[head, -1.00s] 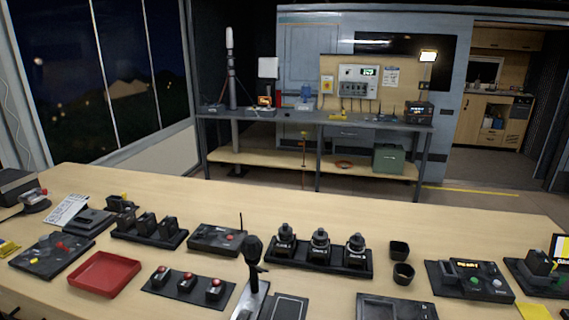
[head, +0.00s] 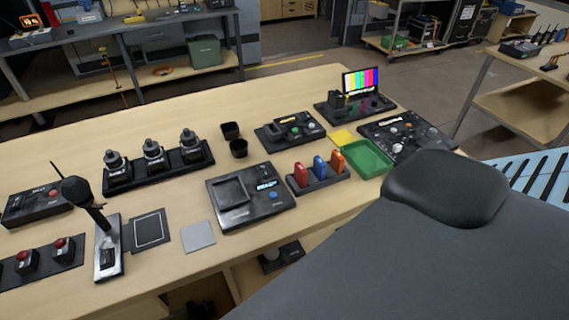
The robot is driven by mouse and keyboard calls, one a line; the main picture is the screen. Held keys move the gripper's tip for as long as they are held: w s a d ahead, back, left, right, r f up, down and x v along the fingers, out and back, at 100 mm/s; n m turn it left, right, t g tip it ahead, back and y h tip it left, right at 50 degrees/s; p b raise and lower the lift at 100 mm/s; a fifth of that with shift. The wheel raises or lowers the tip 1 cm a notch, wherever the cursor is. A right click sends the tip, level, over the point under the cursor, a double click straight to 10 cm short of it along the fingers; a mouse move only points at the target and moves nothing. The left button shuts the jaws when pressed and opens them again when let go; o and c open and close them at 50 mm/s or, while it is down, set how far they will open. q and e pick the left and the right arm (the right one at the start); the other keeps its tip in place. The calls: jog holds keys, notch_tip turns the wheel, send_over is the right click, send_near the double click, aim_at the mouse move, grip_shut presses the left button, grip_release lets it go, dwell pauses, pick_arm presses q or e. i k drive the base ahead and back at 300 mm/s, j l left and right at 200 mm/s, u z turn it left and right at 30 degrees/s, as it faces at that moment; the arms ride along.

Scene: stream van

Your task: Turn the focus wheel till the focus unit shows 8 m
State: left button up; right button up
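I cannot read a label that names the focus unit. A dark unit (head: 290,130) with a small yellow-lit display, a round knob and a green button stands on the wooden desk, right of the two black cups. Its reading is too small to make out. A dark panel (head: 408,136) with several knobs and a small lit display stands farther right. I cannot tell which of these carries the focus wheel. Neither of my grippers is in view.
The desk (head: 60,150) also holds a microphone (head: 85,200), three black joysticks (head: 153,155), a unit with a blue-lit display (head: 250,195), coloured cards in a rack (head: 320,172), a green tray (head: 365,158) and a colour-bar screen (head: 360,82). A large dark form covers the lower right.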

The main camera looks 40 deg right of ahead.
aim_at(271, 255)
jog(key=k+l+z, duration=0.25)
jog(key=l, duration=0.35)
jog(key=l+z, duration=0.2)
jog(key=l, duration=0.4)
